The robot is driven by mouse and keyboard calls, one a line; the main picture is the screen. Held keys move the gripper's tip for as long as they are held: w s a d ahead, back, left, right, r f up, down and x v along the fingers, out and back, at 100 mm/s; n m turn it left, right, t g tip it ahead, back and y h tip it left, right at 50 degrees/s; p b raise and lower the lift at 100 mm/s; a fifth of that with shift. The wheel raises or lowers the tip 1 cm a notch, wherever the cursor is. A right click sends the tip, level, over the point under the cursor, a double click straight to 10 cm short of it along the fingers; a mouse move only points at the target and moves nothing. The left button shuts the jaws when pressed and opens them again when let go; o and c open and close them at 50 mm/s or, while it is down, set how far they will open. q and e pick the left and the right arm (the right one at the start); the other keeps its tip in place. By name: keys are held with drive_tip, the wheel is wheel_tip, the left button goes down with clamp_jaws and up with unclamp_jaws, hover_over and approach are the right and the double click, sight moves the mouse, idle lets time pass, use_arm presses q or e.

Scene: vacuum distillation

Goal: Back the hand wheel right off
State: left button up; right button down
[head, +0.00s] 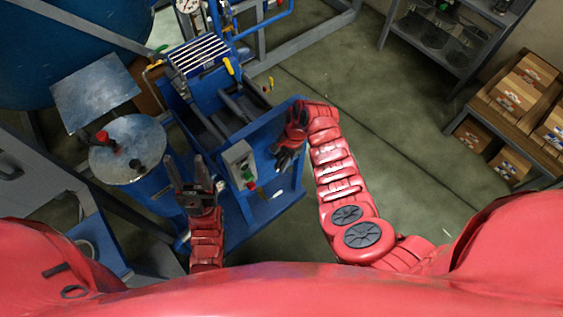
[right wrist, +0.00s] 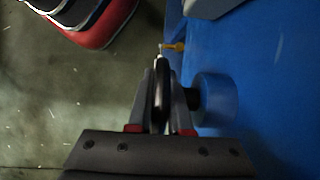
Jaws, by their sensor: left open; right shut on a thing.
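The hand wheel (right wrist: 160,84) is dark and shows edge-on in the right wrist view, between the two fingers of my right gripper (right wrist: 162,100). The gripper is shut on its rim. A dark stub and a round blue boss (right wrist: 215,98) lie just right of the wheel, against a blue panel. In the head view my right gripper (head: 285,157) is at the blue panel's face and mostly hides the wheel. My left gripper (head: 186,168) is open and empty, left of the grey control box.
The grey control box (head: 238,162) with green and red buttons stands between my grippers on the blue machine (head: 272,190). A round metal-topped drum (head: 120,165) is at the left. Shelves with boxes (head: 515,95) stand far right. The floor (head: 400,140) between is clear.

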drive_tip(key=h+p, duration=0.1)
drive_tip(key=p, duration=0.1)
drive_tip(key=t+h+p, duration=0.1)
drive_tip(key=p, duration=0.1)
drive_tip(key=shift+r+p, duration=0.25)
drive_tip(key=shift+p, duration=0.05)
drive_tip(key=shift+w+f+t+h+p, duration=0.15)
drive_tip(key=shift+f+t+h+p, duration=0.1)
drive_tip(key=shift+t+h+p, duration=0.35)
drive_tip(key=shift+f+t+h, duration=0.15)
drive_tip(key=shift+t+h, duration=0.25)
drive_tip(key=shift+h, duration=0.1)
drive_tip(key=shift+d+t+h, duration=0.2)
drive_tip(key=shift+t+h, duration=0.1)
drive_tip(key=shift+h, duration=0.1)
drive_tip(key=c, duration=0.8)
unclamp_jaws()
drive_tip(key=shift+c, duration=0.2)
drive_tip(key=shift+f, duration=0.1)
drive_tip(key=shift+b, duration=0.3)
